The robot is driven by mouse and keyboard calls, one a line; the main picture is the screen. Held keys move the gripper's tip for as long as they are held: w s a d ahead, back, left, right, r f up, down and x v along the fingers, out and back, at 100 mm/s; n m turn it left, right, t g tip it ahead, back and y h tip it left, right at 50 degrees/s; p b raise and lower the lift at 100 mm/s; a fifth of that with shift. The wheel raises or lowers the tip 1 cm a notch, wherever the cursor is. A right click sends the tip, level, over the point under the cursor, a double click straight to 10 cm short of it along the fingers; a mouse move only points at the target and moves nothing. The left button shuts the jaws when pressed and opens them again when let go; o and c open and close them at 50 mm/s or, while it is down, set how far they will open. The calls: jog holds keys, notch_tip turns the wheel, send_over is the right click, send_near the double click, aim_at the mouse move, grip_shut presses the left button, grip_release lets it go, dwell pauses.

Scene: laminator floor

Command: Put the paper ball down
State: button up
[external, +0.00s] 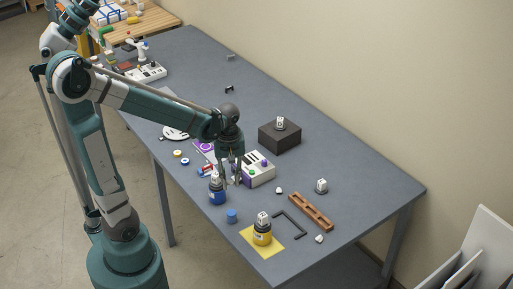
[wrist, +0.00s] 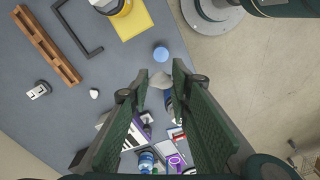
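My gripper (external: 231,184) points down over the table, just right of the blue jar (external: 217,192). In the wrist view its two fingers (wrist: 160,78) close around a small whitish crumpled lump, which looks like the paper ball (wrist: 160,80). The ball is hard to make out between the fingers in the external view. The blue jar shows partly in the wrist view (wrist: 168,101), mostly hidden behind a finger. Another small white lump (external: 279,190) lies on the table and also shows in the wrist view (wrist: 94,93).
A blue cap (external: 232,215), a yellow mat (external: 270,250) bearing a yellow jar (external: 262,234), a black bracket (external: 297,222) and a brown rack (external: 311,211) lie toward the front. A white box (external: 259,173) and a dark block (external: 279,138) stand behind.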

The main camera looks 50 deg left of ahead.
jog(key=shift+s+a+f, duration=0.15)
jog(key=shift+a+f, duration=0.05)
jog(key=shift+f, duration=0.1)
notch_tip(320, 180, down, 4)
jog(key=shift+f, duration=0.25)
dwell(0.3)
jog(key=b, duration=0.1)
send_over(231, 212)
jog(key=shift+d+f, duration=0.1)
jog(key=shift+f, duration=2.8)
jog(key=shift+f, duration=0.1)
jog(key=shift+f+b, duration=0.35)
jog(key=shift+f, duration=1.6)
jog(key=shift+f, duration=0.15)
